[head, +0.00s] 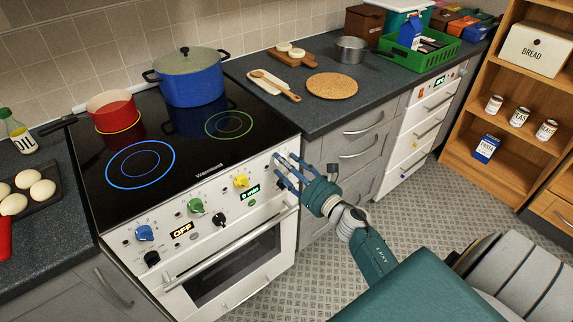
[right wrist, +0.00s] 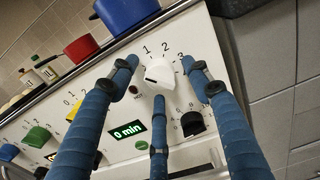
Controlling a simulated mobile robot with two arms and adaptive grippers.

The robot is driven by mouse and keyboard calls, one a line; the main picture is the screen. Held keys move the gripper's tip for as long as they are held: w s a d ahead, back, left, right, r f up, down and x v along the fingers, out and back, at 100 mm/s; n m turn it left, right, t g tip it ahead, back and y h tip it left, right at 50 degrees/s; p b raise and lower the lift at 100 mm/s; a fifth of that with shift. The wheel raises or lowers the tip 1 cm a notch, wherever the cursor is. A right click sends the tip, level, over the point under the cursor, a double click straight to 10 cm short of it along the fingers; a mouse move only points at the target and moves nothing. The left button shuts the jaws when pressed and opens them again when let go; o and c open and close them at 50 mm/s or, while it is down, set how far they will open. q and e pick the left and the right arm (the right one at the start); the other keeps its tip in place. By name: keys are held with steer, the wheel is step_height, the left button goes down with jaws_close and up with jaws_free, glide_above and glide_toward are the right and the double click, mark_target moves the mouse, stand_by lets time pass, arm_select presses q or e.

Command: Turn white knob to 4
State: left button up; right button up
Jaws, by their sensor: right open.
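The white knob (right wrist: 160,73) is on the white stove front, with the numbers 1, 2 and 3 beside it in the right wrist view; I cannot tell which number it points to. In the head view it is hidden behind my fingers. My right gripper (head: 289,165) is open at the right end of the stove's front panel. In the right wrist view its blue fingers (right wrist: 157,80) are spread around the knob, one on each side and one below. I cannot tell whether they touch it. My left gripper is not in view.
A yellow knob (head: 241,180), a green knob (head: 195,205) and a blue knob (head: 144,233) line the panel. Black knobs sit below, including one (right wrist: 192,123) near my right finger. A green display (right wrist: 128,132) reads 0 min. A blue pot (head: 192,82) stands on the hob.

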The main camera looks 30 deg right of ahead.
steer(key=c, duration=1)
steer(key=shift+c, duration=0.8)
steer(key=shift+m, duration=0.3)
steer(key=shift+m+p, duration=2.8)
steer(key=shift+m, duration=12.8)
steer(key=shift+f, duration=0.1)
